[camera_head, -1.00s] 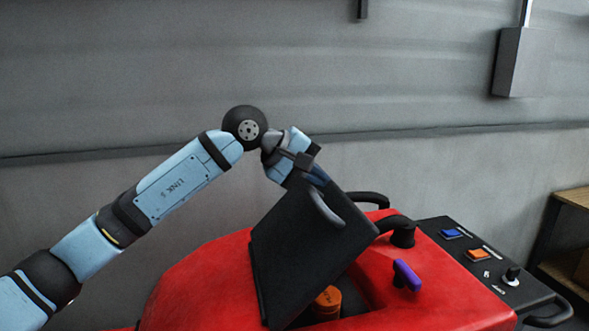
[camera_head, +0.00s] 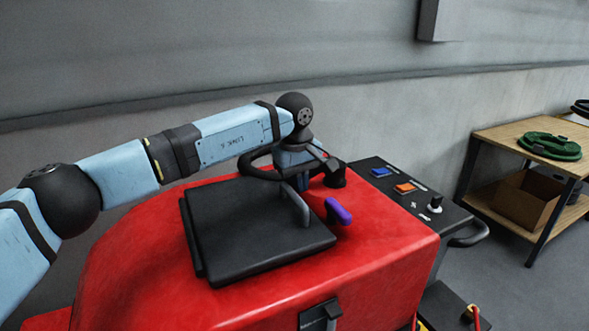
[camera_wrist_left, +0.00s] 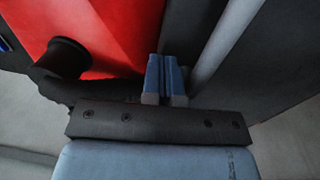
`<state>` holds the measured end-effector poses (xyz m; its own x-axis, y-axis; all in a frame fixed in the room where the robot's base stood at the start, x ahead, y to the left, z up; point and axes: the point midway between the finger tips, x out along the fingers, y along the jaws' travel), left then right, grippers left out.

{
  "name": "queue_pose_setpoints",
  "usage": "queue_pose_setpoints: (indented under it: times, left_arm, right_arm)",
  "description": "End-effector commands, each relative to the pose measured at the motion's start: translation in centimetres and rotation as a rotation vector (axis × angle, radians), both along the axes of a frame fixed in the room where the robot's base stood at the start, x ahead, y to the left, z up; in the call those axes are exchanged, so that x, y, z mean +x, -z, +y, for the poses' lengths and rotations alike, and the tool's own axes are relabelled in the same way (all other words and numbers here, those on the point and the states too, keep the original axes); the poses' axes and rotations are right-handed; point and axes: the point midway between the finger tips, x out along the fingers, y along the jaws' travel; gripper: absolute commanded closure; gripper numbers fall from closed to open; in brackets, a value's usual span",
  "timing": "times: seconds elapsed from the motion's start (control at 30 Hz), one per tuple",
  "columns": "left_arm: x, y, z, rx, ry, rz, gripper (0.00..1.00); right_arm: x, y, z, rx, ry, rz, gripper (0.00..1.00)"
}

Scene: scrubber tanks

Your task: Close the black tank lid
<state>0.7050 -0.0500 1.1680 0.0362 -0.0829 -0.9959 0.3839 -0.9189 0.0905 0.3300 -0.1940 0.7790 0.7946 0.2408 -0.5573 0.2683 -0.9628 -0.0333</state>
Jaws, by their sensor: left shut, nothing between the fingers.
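The black tank lid (camera_head: 245,225) lies flat on top of the red scrubber body (camera_head: 130,240), over the opening. Its grey handle (camera_head: 294,203) stands up near the lid's right side. My left gripper (camera_head: 303,180) is at the lid's far right edge, just behind the handle, with its fingertips partly hidden. In the left wrist view its blue fingers (camera_wrist_left: 165,78) are shut together with nothing between them. The lid (camera_wrist_left: 283,65) and its handle (camera_wrist_left: 224,45) are to their right there; I cannot tell whether the fingers touch the lid. My right gripper is not in view.
A purple lever (camera_head: 338,211) sits right of the lid. A black bent hose (camera_head: 333,174) rises behind it. A control panel (camera_head: 408,190) with blue and orange buttons is at the right. A wooden shelf (camera_head: 500,137) with a green coil stands farther right.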

Motion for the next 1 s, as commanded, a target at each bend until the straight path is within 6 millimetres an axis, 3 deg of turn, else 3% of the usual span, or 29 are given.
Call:
queue_pose_setpoints:
  times: [0.1,0.4,0.83,1.0]
  left_arm:
    - [0.1,1.4,0.0,-0.005,-0.001,-0.001,1.0]
    - [0.1,2.7,-0.1,-0.005,-0.001,0.0,1.0]
    - [-0.1,3.3,-0.2,-0.004,0.003,0.006,1.0]
    - [-0.2,2.2,-0.2,-0.004,0.004,0.004,1.0]
  right_arm:
    - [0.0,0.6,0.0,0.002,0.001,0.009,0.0]
    - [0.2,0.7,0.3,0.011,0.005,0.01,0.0]
    - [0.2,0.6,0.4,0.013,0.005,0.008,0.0]
    - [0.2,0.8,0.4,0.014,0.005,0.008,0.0]
